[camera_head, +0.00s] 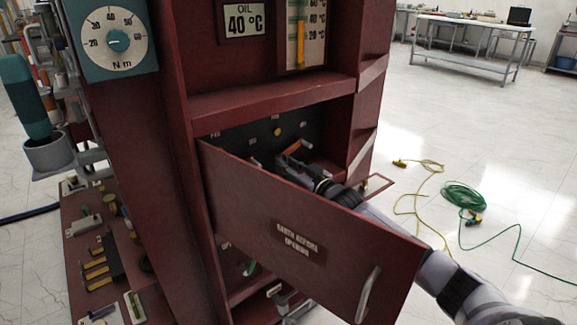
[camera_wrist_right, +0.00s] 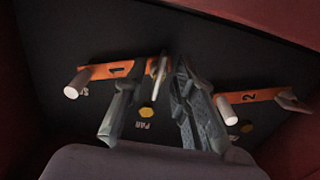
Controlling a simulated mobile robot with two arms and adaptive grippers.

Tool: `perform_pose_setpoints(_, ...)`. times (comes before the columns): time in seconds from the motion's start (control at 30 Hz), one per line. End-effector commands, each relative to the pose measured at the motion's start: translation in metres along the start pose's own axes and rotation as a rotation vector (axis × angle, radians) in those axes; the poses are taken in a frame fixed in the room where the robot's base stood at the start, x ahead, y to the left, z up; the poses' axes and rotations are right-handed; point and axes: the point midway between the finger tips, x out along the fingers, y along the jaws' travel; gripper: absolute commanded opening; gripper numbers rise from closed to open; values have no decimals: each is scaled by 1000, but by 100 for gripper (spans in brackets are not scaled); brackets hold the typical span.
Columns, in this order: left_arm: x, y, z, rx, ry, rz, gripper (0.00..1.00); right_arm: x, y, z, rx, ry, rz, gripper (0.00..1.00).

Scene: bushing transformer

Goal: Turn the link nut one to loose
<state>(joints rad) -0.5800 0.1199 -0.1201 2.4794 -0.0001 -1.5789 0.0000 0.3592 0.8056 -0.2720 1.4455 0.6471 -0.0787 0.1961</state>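The orange link bar marked 1 (camera_wrist_right: 118,70) is on the dark panel in the right wrist view, with a pale post (camera_wrist_right: 76,86) at its left end. A metal nut (camera_wrist_right: 158,68), which looks like a wing nut, is at its right end. My right gripper (camera_wrist_right: 158,84) has its two dark fingers on either side of this nut. I cannot tell whether they touch it. In the head view my right gripper (camera_head: 303,168) reaches into the compartment behind the red door, which partly hides it. My left gripper is not in view.
The open red door (camera_head: 300,230) cuts across the compartment, close beside my right arm. A second orange link marked 2 (camera_wrist_right: 262,96) has its own post and nut to the right. A dial (camera_head: 117,40) is at upper left. Cables (camera_head: 465,195) lie on the floor.

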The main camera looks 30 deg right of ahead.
Motion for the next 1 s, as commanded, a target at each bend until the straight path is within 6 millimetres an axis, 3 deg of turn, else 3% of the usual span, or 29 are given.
perform_pose_setpoints(0.2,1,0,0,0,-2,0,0,-1,1,-1,0,1,1,25)
perform_pose_setpoints(0.37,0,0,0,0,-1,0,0,-14,0,1,0,0,0,25)
perform_pose_setpoints(0.8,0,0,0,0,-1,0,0,-88,0,2,-1,-3,0,25)
perform_pose_setpoints(1.0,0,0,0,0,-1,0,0,-110,0,1,0,-1,0,25)
